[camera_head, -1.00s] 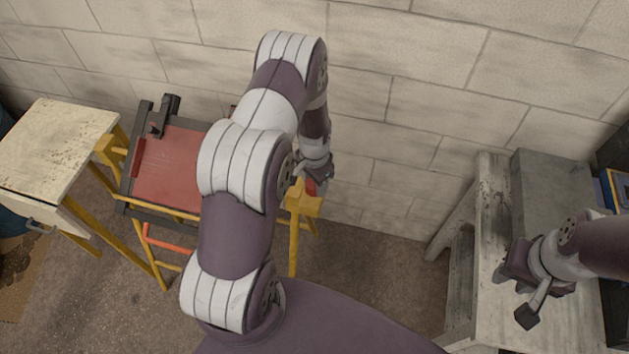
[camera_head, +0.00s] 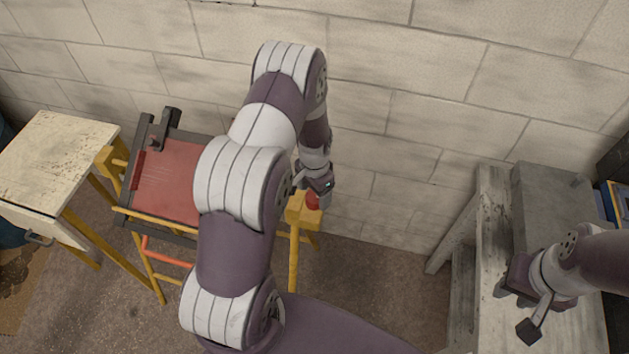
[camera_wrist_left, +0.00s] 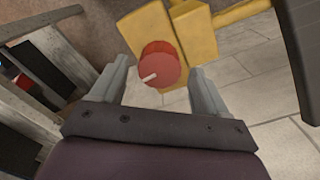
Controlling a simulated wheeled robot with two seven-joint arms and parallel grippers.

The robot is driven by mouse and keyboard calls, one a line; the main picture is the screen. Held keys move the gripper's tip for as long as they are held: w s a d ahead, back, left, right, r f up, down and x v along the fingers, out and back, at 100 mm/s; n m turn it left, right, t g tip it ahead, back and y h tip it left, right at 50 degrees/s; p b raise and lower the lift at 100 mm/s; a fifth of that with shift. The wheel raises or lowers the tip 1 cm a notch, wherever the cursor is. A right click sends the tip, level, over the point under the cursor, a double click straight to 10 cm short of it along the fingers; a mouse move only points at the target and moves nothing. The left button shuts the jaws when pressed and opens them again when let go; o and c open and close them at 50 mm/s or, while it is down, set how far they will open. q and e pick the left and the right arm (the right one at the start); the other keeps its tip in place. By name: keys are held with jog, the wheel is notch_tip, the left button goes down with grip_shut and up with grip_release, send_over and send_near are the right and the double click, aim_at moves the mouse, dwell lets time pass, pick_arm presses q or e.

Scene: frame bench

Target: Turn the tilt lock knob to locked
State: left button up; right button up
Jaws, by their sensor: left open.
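The tilt lock knob (camera_wrist_left: 159,67) is a round red knob with a pale pointer line, on a yellow block (camera_wrist_left: 193,33) of the frame bench. In the left wrist view the pointer aims to the lower left. In the head view the knob (camera_head: 313,201) is partly hidden under my left gripper (camera_head: 318,192). In the left wrist view my left gripper (camera_wrist_left: 160,85) is open, with its fingers on either side of the knob. I cannot tell whether they touch it. My right gripper (camera_head: 514,290) is over the grey bench at the right; its jaw state is unclear.
The frame's red panel (camera_head: 170,180) in a dark frame is partly hidden by my left arm. A worn pale table (camera_head: 55,160) stands at the left. A grey box (camera_head: 545,200) sits on the bench (camera_head: 490,220) at the right. A block wall closes the back.

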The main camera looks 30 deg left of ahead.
aim_at(314, 196)
pick_arm(q)
notch_tip(314, 196, up, 12)
jog(key=b, duration=0.2)
jog(key=shift+f, duration=0.25)
jog(key=s+d+r+n, duration=0.2)
jog(key=s+d+r, duration=0.1)
jog(key=s, duration=0.4)
jog(key=s+d+r+n+t, duration=0.1)
jog(key=s+d+r+n, duration=0.1)
jog(key=s+d, duration=0.3)
jog(key=shift+s+r, duration=0.85)
jog(key=shift+s, duration=0.05)
jog(key=shift+w+d, duration=0.1)
